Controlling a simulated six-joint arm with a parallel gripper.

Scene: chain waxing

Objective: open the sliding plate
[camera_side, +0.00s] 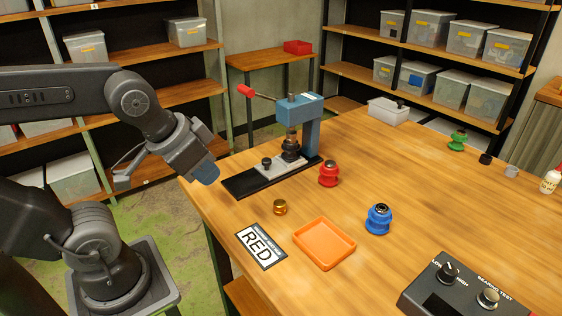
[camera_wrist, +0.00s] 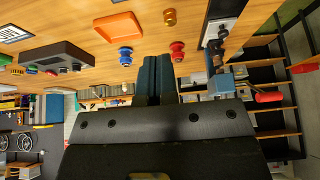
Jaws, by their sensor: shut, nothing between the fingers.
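The sliding plate (camera_side: 278,167) is a light grey plate with a small black knob (camera_side: 267,161). It lies on the black base (camera_side: 246,183) of a blue press (camera_side: 306,122) with a red-handled lever. A dark round fixture stands at the plate's back end, under the press head. My gripper (camera_side: 207,174) is left of the base, near the table's left edge, apart from the plate and knob. In the wrist view its two blue fingers (camera_wrist: 156,78) are together and empty.
A red spool (camera_side: 328,174), a brass piece (camera_side: 280,207), a blue spool (camera_side: 378,219), an orange tray (camera_side: 324,243) and a RED card (camera_side: 261,247) lie in front of the press. A black control box (camera_side: 465,290) sits at front right. The table's middle right is clear.

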